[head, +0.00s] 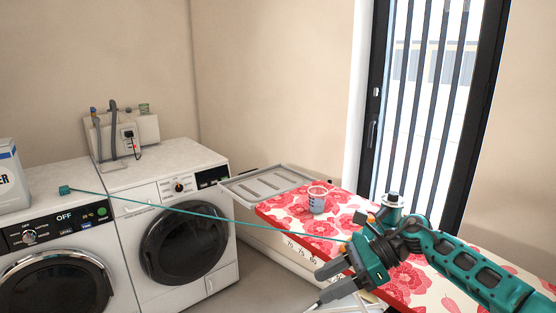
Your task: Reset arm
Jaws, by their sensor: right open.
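My right arm comes in from the right, over the flowered table. Its right gripper (326,283) points left and down near the table's front edge. Its two dark fingers are apart and I see nothing between them. A thin teal line (200,213) runs from near this gripper to a small teal block (64,190) at the left washing machine's top. My left gripper is not in view.
A red-flowered table (290,215) holds a small cup (317,199). A grey metal tray (268,184) lies behind it. Two white front-loaders (185,240) stand left. A wall box with hoses (121,134) is behind them. A barred glass door (430,90) is at the right.

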